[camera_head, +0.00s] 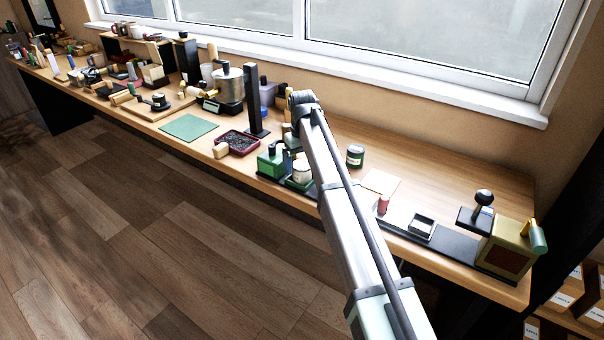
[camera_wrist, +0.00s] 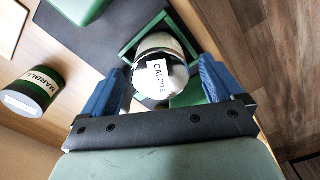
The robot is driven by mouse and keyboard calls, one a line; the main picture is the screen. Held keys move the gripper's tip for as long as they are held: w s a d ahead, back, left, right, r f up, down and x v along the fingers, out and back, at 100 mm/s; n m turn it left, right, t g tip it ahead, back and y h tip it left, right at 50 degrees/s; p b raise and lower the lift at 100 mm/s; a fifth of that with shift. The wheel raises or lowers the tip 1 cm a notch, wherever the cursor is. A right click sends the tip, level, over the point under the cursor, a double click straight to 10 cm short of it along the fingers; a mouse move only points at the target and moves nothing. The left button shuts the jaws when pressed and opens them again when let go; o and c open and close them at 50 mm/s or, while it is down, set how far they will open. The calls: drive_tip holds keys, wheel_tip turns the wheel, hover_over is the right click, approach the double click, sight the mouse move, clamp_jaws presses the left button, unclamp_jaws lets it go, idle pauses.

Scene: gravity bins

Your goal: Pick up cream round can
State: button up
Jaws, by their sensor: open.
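The cream round can (camera_wrist: 157,48) bears a white label reading CALCITE in the wrist view. It sits in a green square-framed holder (camera_wrist: 126,52). In the head view the cream can (camera_head: 302,171) stands near the front of the bench, just left of my arm. My gripper (camera_wrist: 160,66) is open, with one blue finger on each side of the can in the wrist view. I cannot tell whether the fingers touch it or how far above it they are. My gripper is hard to make out in the head view.
A dark green can labelled MARBLE (camera_wrist: 31,96) stands nearby; it also shows right of my arm in the head view (camera_head: 355,156). A green box (camera_head: 270,163) is close on the left. A black post (camera_head: 254,100) rises behind. The bench's front edge is near.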

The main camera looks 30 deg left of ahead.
sight(302, 164)
drive_tip(key=shift+f, duration=0.85)
drive_tip(key=shift+c, duration=0.4)
drive_tip(key=c, duration=1.6)
drive_tip(key=shift+r, duration=5.05)
